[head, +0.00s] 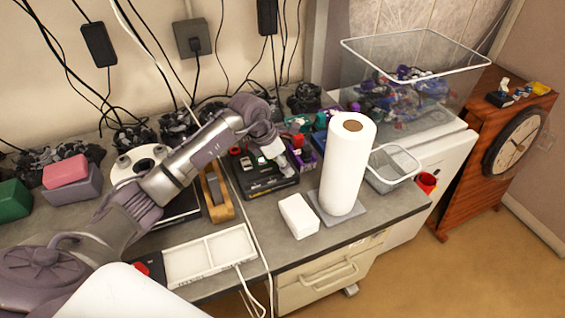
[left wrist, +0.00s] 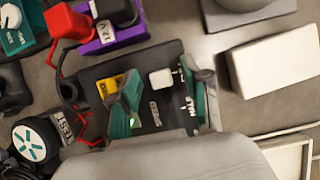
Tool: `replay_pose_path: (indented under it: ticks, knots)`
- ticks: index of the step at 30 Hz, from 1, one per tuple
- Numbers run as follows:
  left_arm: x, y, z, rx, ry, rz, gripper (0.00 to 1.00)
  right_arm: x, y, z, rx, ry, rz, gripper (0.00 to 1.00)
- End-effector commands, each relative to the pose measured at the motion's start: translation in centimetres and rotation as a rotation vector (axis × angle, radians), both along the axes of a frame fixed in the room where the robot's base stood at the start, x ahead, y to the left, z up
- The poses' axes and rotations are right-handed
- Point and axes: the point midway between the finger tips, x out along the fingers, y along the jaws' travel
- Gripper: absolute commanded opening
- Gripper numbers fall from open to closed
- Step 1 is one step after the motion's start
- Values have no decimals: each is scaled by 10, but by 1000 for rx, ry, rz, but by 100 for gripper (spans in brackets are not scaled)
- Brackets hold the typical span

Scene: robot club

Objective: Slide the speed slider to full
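The speed slider is on a black control box (head: 268,186) in the middle of the bench, under my left gripper. The left wrist view shows the box's dark top (left wrist: 95,72) with a yellow label and white lettering. A pale, blocky slider knob (left wrist: 161,78) stands on it. My left gripper (left wrist: 164,90) has its two dark and teal fingers apart, one on each side of the knob. I cannot tell whether either finger touches it. In the head view my left gripper (head: 266,142) reaches down over the box, its fingertips hard to make out. My right gripper is not in view.
A paper towel roll (head: 346,165) and a white block (head: 298,216) stand right of the box. A wooden holder (head: 216,193) is at its left, and a white divided tray (head: 210,256) is in front. A red and purple power unit (left wrist: 113,37) crowds the far side.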

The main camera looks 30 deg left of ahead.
Motion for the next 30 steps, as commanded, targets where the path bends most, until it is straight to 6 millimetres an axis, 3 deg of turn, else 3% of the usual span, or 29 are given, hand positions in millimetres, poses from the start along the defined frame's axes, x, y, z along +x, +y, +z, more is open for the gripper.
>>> replay_pose_path:
  ticks: [10, 24, 30]
  knots:
    - [-3, 3, 10, 0, -3, -1, 48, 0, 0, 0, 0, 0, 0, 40]
    - [-29, 26, 94, 1, -4, -1, 48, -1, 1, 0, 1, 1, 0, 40]
    - [-34, 30, 109, 1, -1, 0, 48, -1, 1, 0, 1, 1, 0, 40]
